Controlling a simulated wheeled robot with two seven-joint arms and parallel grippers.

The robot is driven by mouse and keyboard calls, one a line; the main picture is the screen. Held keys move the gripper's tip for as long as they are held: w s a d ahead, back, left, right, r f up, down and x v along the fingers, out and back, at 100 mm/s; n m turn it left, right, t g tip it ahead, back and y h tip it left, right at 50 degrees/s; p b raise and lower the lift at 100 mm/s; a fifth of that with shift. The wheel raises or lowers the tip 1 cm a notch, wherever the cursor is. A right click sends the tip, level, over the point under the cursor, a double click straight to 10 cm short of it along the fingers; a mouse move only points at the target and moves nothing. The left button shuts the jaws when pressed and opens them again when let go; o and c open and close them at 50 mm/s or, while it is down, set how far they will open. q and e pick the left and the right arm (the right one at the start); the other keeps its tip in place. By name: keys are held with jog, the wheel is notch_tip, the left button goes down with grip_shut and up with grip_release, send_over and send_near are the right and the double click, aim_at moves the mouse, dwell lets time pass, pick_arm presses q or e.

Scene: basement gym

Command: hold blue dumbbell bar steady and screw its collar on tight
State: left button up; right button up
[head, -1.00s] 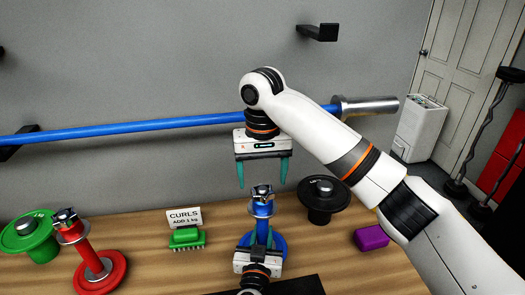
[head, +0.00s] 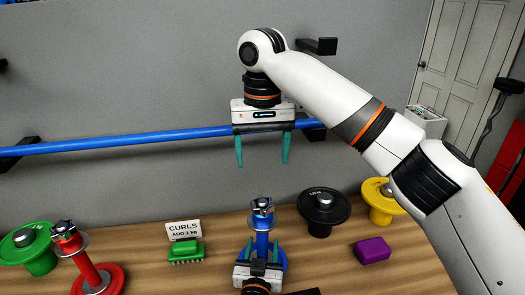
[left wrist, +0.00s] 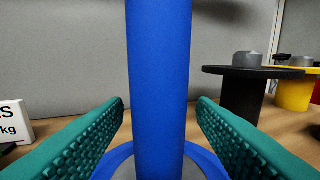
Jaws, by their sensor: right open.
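The blue dumbbell bar (head: 262,240) stands upright on its blue plate on the bench. A silver star-shaped collar (head: 262,204) sits at its top; whether it is tight cannot be seen. My left gripper (head: 263,244) is low at the bar, its fingers on either side of it. In the left wrist view the blue bar (left wrist: 159,80) stands between the green finger pads, with a narrow gap at each side. My right gripper (head: 262,164) is open and empty, pointing down above the collar and clear of it.
A red dumbbell (head: 86,262) and green plate (head: 30,248) stand left. A "CURLS" sign (head: 183,229) and green brush (head: 185,251) are behind left. A black plate (head: 323,208), yellow plate (head: 381,200) and purple block (head: 372,250) are right. A blue barbell (head: 130,143) hangs on the wall.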

pick_arm(q)
jog(key=shift+s+a+f, duration=0.1)
jog(key=shift+s+f, duration=0.05)
jog(key=shift+s, duration=0.4)
jog(key=s+b, duration=0.1)
jog(key=s, duration=0.2)
jog(key=s+a+b, duration=0.1)
jog(key=s, duration=0.2)
jog(key=s+b, duration=0.2)
jog(key=s, duration=0.2)
jog(key=shift+s+a, duration=0.1)
jog(key=shift+a, duration=0.05)
pick_arm(e)
notch_tip(320, 180, down, 4)
jog(key=shift+f, duration=0.1)
pick_arm(q)
jog(key=shift+s, duration=0.35)
